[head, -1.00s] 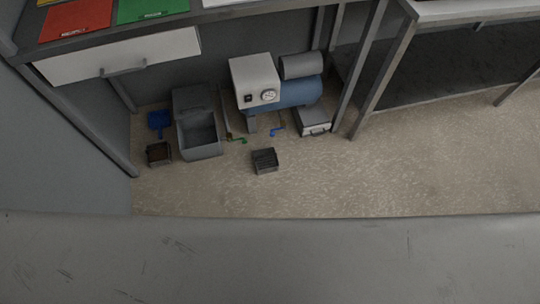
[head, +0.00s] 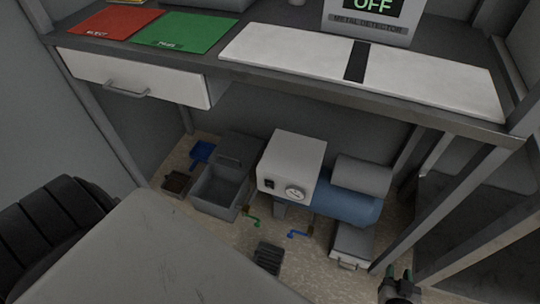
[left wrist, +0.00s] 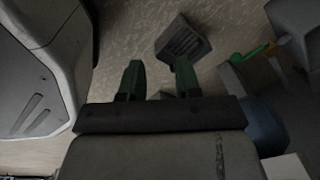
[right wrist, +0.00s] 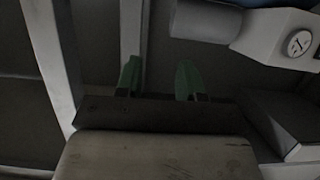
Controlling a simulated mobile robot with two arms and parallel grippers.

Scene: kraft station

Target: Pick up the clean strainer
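A dark grey strainer (head: 268,257) with a slotted face lies on the floor in front of the compressor. It also shows in the left wrist view (left wrist: 184,42), beyond the fingertips. A browner, dirty-looking strainer (head: 177,183) stands at the left beside the grey bin. My left gripper (left wrist: 159,78) is open with nothing between its green fingers, a short way from the grey strainer and not touching it. In the head view the left gripper is hidden behind my arm. My right gripper (head: 400,280) is open and empty at the lower right, near a table leg; its fingers also show in the right wrist view (right wrist: 158,80).
A grey bin (head: 217,193), a blue scoop (head: 202,151), a compressor (head: 340,195) with green (head: 252,221) and blue (head: 299,233) handles, and a small box (head: 351,246) stand under the table (head: 300,82). The table edge overhangs them. Metal legs stand at the right.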

